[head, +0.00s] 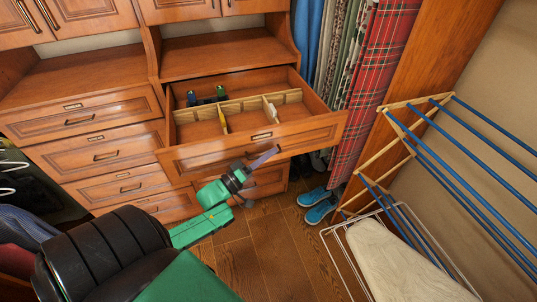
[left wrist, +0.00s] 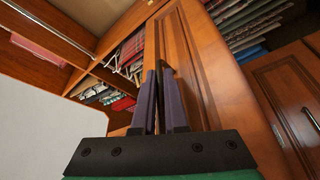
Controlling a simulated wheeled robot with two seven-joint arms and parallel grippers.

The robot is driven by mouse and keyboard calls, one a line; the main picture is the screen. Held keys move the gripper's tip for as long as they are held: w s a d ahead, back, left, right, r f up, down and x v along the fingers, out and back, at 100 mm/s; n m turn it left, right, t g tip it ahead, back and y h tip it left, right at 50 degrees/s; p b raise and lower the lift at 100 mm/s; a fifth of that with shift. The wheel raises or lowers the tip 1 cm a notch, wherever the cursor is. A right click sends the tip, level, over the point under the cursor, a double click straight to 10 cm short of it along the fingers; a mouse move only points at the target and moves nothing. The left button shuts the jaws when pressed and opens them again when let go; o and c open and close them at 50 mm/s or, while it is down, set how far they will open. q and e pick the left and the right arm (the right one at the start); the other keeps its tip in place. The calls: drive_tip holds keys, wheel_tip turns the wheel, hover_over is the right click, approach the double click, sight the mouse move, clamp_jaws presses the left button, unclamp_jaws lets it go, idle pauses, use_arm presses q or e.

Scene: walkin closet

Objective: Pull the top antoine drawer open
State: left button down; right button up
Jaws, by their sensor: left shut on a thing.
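The top drawer (head: 205,160) of the right-hand wooden cabinet is pulled well out in the head view. Its divided inside shows pale wooden partitions and a few small items. My left gripper (head: 264,158), green and black with purple fingers, is at the middle of the drawer front, shut on the drawer's handle. The fingers largely hide the handle. My right gripper is not in view.
More closed drawers (head: 105,155) are at the left and below. Blue shoes (head: 318,205) lie on the wooden floor right of the cabinet. A drying rack (head: 420,135) with blue bars and an ironing board (head: 385,262) take up the right side. Hanging clothes (head: 375,75) are beside the drawer.

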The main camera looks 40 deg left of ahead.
use_arm(q)
drive_tip(key=c, duration=1)
unclamp_jaws()
drive_tip(key=shift+o, duration=0.2)
drive_tip(key=shift+s, duration=0.1)
drive_tip(key=shift+s+a+f, duration=0.1)
drive_tip(key=shift+s+f, duration=0.1)
drive_tip(key=shift+s, duration=0.1)
drive_tip(key=b+v, duration=0.2)
drive_tip(key=v, duration=1.1)
drive_tip(key=shift+s+b, duration=0.3)
drive_tip(key=shift+s, duration=0.05)
drive_tip(key=shift+a, duration=0.15)
